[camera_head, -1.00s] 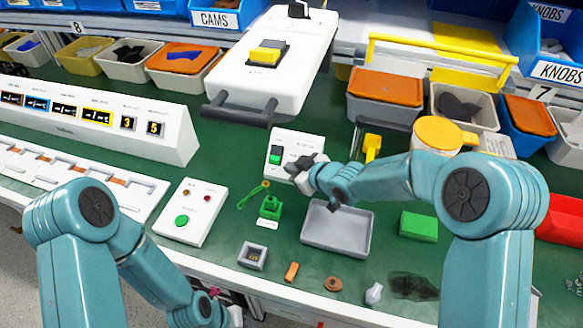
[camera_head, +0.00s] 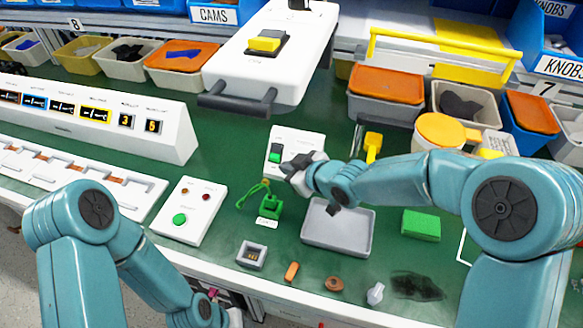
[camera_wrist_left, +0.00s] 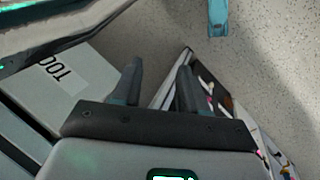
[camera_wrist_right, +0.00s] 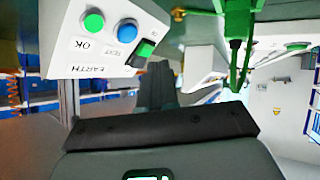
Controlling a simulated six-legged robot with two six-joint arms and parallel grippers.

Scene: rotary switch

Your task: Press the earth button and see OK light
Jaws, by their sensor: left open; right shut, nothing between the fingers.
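A small white panel (camera_head: 296,143) stands on the green bench, partly hidden by my right gripper (camera_head: 292,167). My left gripper (camera_wrist_left: 160,82) is open and empty, low in front of the bench.
Another white box (camera_head: 188,208) with a green button and small red lamps stands to the left. A green stand (camera_head: 271,206) with a cable and a grey tray (camera_head: 338,228) lie close to my right gripper. Small parts lie along the bench's front edge.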

